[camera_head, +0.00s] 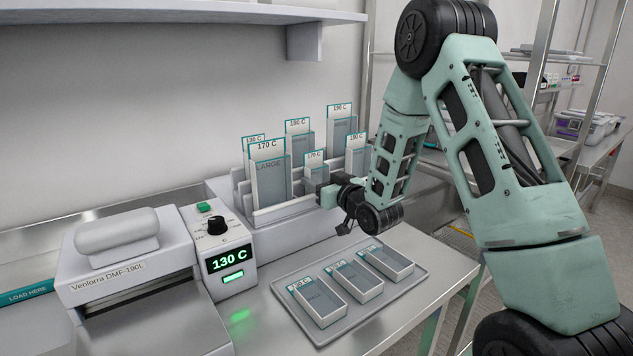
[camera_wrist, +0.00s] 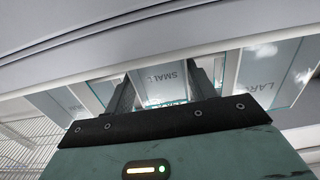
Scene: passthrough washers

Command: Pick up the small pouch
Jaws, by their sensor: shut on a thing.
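A small clear pouch (camera_head: 316,172) with a teal-edged 170 C label stands at the front of the rack, right of the large 170 C pouch (camera_head: 271,183). In the wrist view the pouch marked SMALL (camera_wrist: 163,76) is between my two fingers. My gripper (camera_head: 326,192) reaches in from the right and is shut on this small pouch. Its lower part is hidden by my gripper in the head view. I cannot tell whether it still touches the rack. A pouch marked LARGE (camera_wrist: 262,84) is close on the right in the wrist view.
The grey rack (camera_head: 270,222) holds several other labelled pouches close around my gripper. A shelf (camera_head: 200,14) hangs above.

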